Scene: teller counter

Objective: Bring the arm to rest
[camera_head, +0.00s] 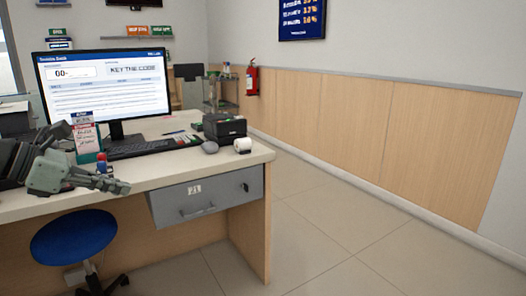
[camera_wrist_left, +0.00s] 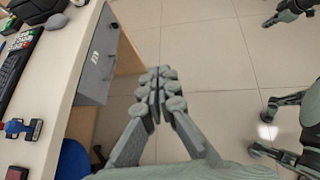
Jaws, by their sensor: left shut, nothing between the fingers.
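My left gripper (camera_head: 122,187) reaches in from the left in the head view, at the front edge of the teller counter (camera_head: 235,160). Its fingers are closed together with nothing between them. In the left wrist view the closed fingertips (camera_wrist_left: 160,92) show over the tiled floor, just right of the counter's front and its grey drawer (camera_wrist_left: 98,58).
The counter holds a monitor (camera_head: 105,85), a keyboard (camera_head: 155,147), a mouse (camera_head: 210,147), a black printer (camera_head: 224,128) and small stamps (camera_head: 102,162). The drawer (camera_head: 205,197) is shut. A blue stool (camera_head: 72,238) stands below. The floor (camera_head: 330,225) to the right is clear.

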